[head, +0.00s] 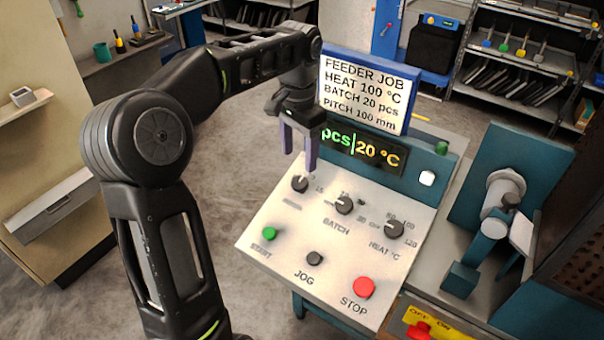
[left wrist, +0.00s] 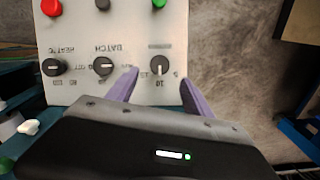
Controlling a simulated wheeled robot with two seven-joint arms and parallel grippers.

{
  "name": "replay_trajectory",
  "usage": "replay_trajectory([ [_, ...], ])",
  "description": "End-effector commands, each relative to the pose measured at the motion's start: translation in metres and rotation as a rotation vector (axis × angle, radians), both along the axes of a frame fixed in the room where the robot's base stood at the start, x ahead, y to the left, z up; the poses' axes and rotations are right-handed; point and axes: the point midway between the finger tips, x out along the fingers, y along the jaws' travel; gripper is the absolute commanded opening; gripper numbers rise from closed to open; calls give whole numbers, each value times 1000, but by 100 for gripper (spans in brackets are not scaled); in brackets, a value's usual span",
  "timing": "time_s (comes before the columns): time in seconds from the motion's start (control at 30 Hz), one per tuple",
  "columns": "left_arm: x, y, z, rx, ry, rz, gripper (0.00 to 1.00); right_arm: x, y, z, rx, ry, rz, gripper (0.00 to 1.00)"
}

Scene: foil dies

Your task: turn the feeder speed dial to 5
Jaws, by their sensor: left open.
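The feeder panel (head: 315,235) is a pale sloped plate with three black dials in a row. The leftmost dial (head: 299,183) has a blurred label; in the left wrist view this dial (left wrist: 158,66), seen upside down, has marks 5, 10 and 15, and its white pointer seems to face 10. My left gripper (head: 299,162) is open above and behind this dial. In the left wrist view its two purple fingers (left wrist: 160,77) are spread to either side of the dial, with nothing between them gripped. My right gripper is not in view.
The BATCH dial (head: 344,205) and HEAT dial (head: 394,229) sit to the right. Green START (head: 270,233), dark JOG (head: 315,258) and red STOP (head: 364,287) buttons lie in front. A lit display (head: 370,150) and job sign (head: 366,92) stand behind.

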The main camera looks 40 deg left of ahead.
Motion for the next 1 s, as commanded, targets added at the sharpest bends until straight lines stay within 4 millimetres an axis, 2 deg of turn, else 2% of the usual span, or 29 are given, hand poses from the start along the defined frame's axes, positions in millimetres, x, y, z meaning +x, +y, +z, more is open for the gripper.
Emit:
replay_trajectory([
  [0.17,0,0,-7,-1,2,1,59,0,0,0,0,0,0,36],
  [0.27,-1,0,-18,-1,4,1,59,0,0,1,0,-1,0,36],
  [0.63,0,0,-70,-1,1,1,59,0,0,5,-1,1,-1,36],
  [0.77,0,0,-77,0,0,0,59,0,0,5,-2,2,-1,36],
  [1.0,0,0,-78,0,0,0,59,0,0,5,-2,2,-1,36],
])
